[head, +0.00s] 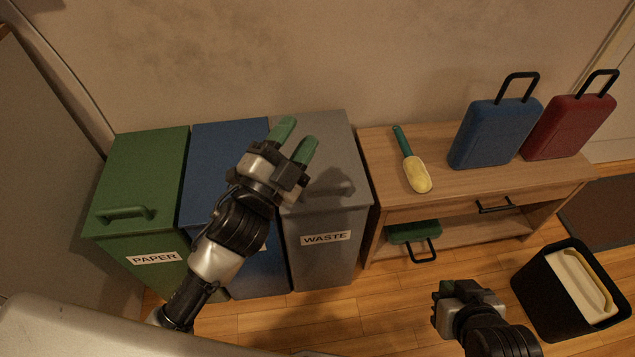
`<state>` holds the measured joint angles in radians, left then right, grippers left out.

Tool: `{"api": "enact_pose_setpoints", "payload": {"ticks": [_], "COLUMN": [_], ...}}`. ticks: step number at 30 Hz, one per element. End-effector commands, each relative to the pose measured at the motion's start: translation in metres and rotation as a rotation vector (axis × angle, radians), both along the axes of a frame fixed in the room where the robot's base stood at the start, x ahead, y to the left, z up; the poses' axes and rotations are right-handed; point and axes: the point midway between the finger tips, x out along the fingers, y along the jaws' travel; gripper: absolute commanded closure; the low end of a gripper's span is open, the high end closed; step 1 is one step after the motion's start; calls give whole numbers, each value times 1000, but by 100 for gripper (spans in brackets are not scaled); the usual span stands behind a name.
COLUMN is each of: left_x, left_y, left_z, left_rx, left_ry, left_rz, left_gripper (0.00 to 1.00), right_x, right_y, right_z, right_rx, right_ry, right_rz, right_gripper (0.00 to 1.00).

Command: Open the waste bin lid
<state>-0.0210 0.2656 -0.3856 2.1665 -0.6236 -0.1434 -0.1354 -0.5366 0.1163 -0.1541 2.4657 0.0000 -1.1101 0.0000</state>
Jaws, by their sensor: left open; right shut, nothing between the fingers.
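The waste bin (328,262) is grey, with a white WASTE label on its front, and stands at the right end of a row of bins. Its grey lid (335,150) is shut. The lid's handle is hard to make out near its front edge. My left gripper (297,138) has green fingertips; it is open and empty, over the lid in the picture and hiding its left part. I cannot tell whether it touches the lid. My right gripper (452,288) is shut and empty, low at the bottom right, away from the bin.
A green PAPER bin (145,170) and a blue bin (212,145) stand left of the waste bin. A wooden bench (440,200) to the right holds a scoop (415,172), a blue case (495,133) and a red case (568,127). A black container (548,300) stands on the floor.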

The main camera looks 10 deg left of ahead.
Motion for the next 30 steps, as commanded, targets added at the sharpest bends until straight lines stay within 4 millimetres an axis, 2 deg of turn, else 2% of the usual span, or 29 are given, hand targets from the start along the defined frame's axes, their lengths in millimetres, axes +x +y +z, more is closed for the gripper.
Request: {"api": "enact_pose_setpoints", "payload": {"ticks": [1,3,5,7,10,13,15,19,21,24,27,30], "left_x": [3,1,-4,-10,-9,4,18,41,50,56,57,55], "left_y": [-18,-47,-72,-95,-108,-93,-70,-23,-3,14,17,10], "left_z": [18,35,40,32,3,-32,-50,-66,-68,-69,-76,-89], "left_rx": [105,286,464,687,1028,1364,1573,1859,1952,2025,2045,2041], "left_ry": [-146,-369,-559,-762,-994,-1128,-1161,-1126,-1089,-1051,-1036,-1038], "left_rz": [-61,-168,-274,-411,-630,-861,-1015,-1250,-1336,-1407,-1434,-1435], "left_gripper": [58,58,58,58,58,58,58,58,58,58,58,58], "right_x": [0,0,0,0,0,0,0,0,0,1,4,12], "right_y": [0,0,0,0,0,0,0,0,0,0,2,5], "right_z": [0,0,0,0,0,0,0,0,0,0,2,6], "right_rx": [0,0,0,0,0,0,0,0,0,1,7,20], "right_ry": [0,0,0,0,0,0,0,0,0,-4,-31,-91], "right_rz": [0,0,0,0,0,0,0,0,0,0,2,6], "right_gripper": [100,100,100,100,100,100,100,100,100,100,100,100]}}
